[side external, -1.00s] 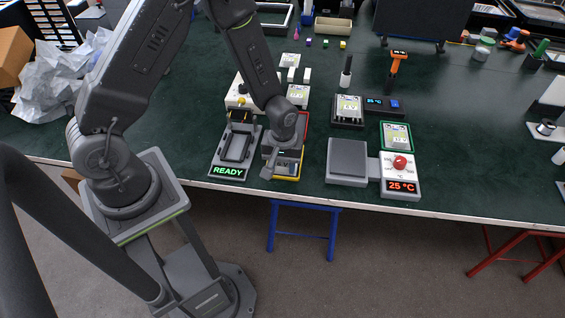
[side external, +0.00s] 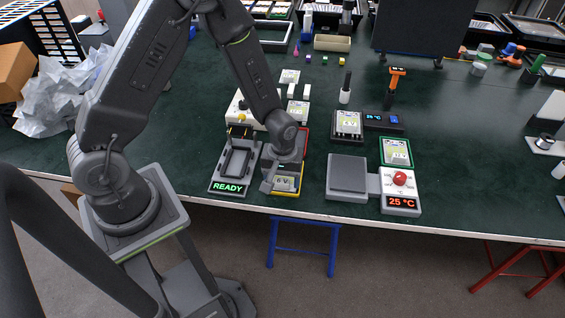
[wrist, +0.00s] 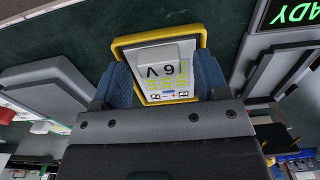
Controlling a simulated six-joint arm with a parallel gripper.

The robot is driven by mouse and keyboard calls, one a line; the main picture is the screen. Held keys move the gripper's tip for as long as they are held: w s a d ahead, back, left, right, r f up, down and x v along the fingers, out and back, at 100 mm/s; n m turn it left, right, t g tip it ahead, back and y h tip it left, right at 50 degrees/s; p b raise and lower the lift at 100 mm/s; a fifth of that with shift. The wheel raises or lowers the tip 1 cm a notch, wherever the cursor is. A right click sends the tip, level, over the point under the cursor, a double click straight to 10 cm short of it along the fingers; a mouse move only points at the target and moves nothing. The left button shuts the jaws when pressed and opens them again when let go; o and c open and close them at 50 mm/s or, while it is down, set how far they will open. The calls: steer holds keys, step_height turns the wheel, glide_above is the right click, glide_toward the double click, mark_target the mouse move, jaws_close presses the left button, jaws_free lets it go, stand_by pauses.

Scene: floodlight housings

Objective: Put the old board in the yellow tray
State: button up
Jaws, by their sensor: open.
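A pale board marked 6 V (wrist: 165,72) lies inside the yellow tray (wrist: 128,42) in the wrist view. In the side view the board (side external: 286,183) shows at the tray's front, with the yellow rim (side external: 284,194) along the table edge. My gripper (wrist: 163,70) is open, with one blue-grey finger on each side of the board, and I see no grip on it. In the side view my gripper (side external: 280,172) is low over the tray and hides its rear part.
Left of the tray stands a grey fixture (side external: 236,165) with a READY display. Right are a grey plate (side external: 348,174) and a red-knobbed unit showing 25 °C (side external: 401,187). Behind are a board on a black stand (side external: 348,124) and a green-framed board (side external: 396,152).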

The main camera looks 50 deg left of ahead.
steer(key=s+r+m+t, duration=0.1)
steer(key=s+r+m, duration=0.1)
steer(key=r, duration=1)
steer(key=s+r+m+t, duration=0.2)
steer(key=s+r, duration=0.1)
steer(key=r, duration=0.9)
steer(key=s+r+m+t, duration=0.2)
steer(key=s+r+m, duration=0.3)
steer(key=s+r, duration=0.2)
steer(key=shift+s+t, duration=0.3)
steer(key=shift+s, duration=0.85)
